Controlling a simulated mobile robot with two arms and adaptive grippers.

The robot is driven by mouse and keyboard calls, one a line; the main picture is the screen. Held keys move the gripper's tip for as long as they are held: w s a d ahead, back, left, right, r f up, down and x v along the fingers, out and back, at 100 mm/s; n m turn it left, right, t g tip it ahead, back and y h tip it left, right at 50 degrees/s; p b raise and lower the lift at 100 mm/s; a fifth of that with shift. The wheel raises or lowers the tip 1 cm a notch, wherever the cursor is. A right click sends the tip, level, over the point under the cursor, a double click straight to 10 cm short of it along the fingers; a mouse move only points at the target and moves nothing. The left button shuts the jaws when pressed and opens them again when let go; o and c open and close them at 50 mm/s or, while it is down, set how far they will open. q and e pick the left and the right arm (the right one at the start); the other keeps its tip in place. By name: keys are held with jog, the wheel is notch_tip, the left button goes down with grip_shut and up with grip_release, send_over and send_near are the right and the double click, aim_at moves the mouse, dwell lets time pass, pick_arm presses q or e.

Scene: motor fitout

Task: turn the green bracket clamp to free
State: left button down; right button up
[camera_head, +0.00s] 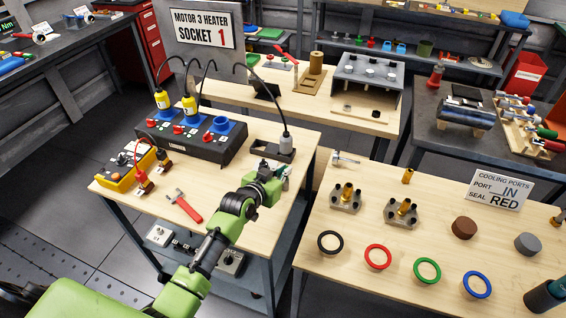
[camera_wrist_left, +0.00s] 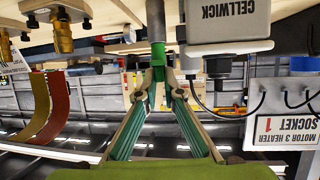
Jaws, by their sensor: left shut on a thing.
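My left gripper (camera_head: 272,170) reaches over the right part of the left bench in the head view. In the left wrist view its fingertips (camera_wrist_left: 158,78) are closed around a green upright cylindrical piece (camera_wrist_left: 158,54), which looks like the green clamp's handle. A pale shaft continues from that piece to the frame edge. The wrist picture is upside down. In the head view my gripper hides most of the clamp, so its turn angle cannot be told.
A grey plug (camera_head: 286,144) with a cable stands just behind my gripper; a grey box marked CELLWICK (camera_wrist_left: 228,22) is close beside the fingers. Brass fittings (camera_head: 347,192) stand right.

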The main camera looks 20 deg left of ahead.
pick_arm(q)
jog(key=shift+d+r+n+y+p, duration=0.1)
jog(key=shift+r+n+y+p, duration=0.2)
jog(key=shift+n+y+p, duration=0.3)
jog(key=shift+f+n+y, duration=0.15)
jog(key=shift+n+y, duration=0.15)
jog(key=shift+y, duration=0.2)
jog(key=c, duration=2.2)
grip_release()
jog(key=shift+f, duration=0.1)
jog(key=v, duration=1.2)
jog(key=shift+f, duration=0.15)
